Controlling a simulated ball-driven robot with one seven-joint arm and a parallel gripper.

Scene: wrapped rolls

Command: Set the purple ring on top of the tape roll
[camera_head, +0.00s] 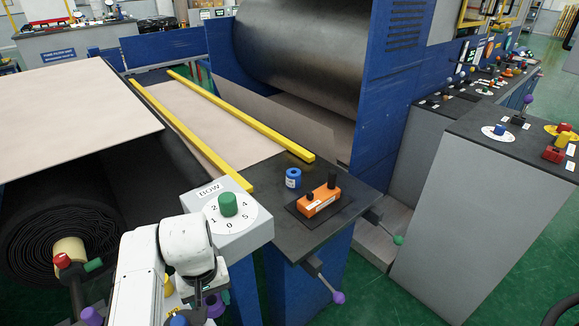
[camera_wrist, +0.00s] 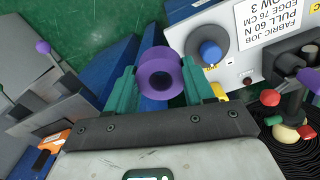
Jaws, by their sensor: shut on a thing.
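The purple ring (camera_wrist: 160,72) is held between the teal fingers of my gripper (camera_wrist: 159,82) in the wrist view, with its round opening facing the camera. My gripper is shut on it. In the head view my white arm is at the bottom, and a purple piece (camera_head: 214,306), probably the ring, shows partly behind it. The tape roll (camera_head: 293,178), small and blue with a pale label, stands on the dark tabletop (camera_head: 345,178), well up and to the right of my arm. I cannot make out the tape roll in the wrist view.
An orange box with black knobs (camera_head: 318,204) sits right beside the tape roll. A grey dial box with a green knob (camera_head: 228,205) stands between my arm and the tabletop. A yellow rail (camera_head: 245,115) ends just behind the roll. A purple-tipped lever (camera_head: 337,297) juts out below the tabletop.

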